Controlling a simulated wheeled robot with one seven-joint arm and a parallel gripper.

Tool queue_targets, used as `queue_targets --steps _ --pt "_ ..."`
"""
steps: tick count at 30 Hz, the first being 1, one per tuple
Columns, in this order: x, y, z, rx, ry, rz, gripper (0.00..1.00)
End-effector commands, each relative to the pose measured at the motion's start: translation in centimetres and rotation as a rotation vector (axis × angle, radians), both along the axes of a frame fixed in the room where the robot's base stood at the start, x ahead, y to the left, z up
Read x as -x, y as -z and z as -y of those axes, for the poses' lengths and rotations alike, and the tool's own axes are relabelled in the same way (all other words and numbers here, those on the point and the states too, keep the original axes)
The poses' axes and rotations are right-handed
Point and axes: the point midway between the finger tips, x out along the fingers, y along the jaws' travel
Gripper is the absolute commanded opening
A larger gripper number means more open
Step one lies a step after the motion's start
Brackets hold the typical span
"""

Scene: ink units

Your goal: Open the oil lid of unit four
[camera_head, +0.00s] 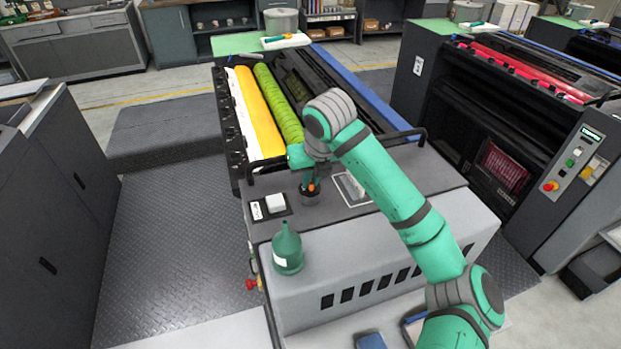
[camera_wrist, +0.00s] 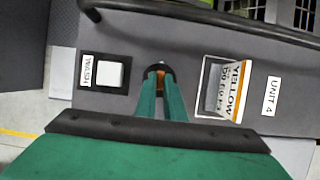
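The unit is marked UNIT 4 on a label (camera_wrist: 270,96) in the wrist view. On its grey top a short dark round oil filler (camera_head: 310,196) stands upright, with a small orange lid part (camera_wrist: 160,80) at it. My gripper (camera_head: 309,184) points down over the filler. Its two green fingers (camera_wrist: 160,90) stand close on either side of the orange part, which fills the narrow gap between them. The lid looks seated on the filler; its lower part is mostly hidden by the fingers.
A white WASH button (camera_wrist: 110,74) is left of the filler, and a framed panel with a yellow label (camera_wrist: 229,90) is right. A dark rail (camera_head: 415,136) runs behind. A green oil can (camera_head: 287,248) stands on the front left of the unit.

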Motion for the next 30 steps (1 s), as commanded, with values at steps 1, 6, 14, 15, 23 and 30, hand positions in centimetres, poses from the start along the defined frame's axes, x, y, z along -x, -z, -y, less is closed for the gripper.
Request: queue_targets --steps 1,6,14,15,23,30 --pt "0.0 0.0 0.1 0.002 0.004 0.000 0.00" --pt "0.0 0.0 0.0 0.003 -0.001 0.000 0.00" --pt "-0.2 0.0 0.3 0.003 -0.069 -0.001 0.00" --pt "-0.2 -0.1 0.4 0.003 -0.091 -0.001 0.00" --pt "-0.6 -0.1 1.1 0.003 -0.294 0.001 0.00" --pt "-1.2 -0.1 1.8 0.002 -0.521 0.001 0.00"
